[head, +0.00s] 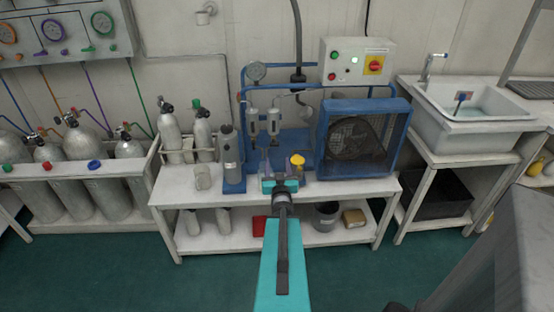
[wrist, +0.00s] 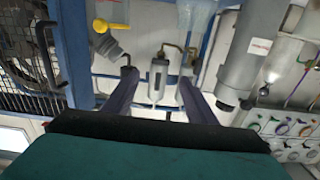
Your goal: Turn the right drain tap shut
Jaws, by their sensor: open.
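Two small grey separator bottles hang on the blue compressor frame in the head view, the left one (head: 253,120) and the right one (head: 273,122). My gripper (head: 277,164) is open just in front of and below the right bottle. The wrist view is upside down. There, one bottle (wrist: 157,82) shows between and beyond my open, empty fingers (wrist: 158,78). A thin bent pipe fitting (wrist: 171,47) sits at the bottle's drain end. My right-hand finger partly covers another fitting beside it. I cannot clearly make out the tap handle or its position.
A yellow-topped item (head: 297,160) stands right of my gripper. A grey cylinder (head: 231,150) stands left of the bottles; it also shows in the wrist view (wrist: 250,55). The caged fan (head: 355,138) is at right. The white bench (head: 345,190) is clear at front right.

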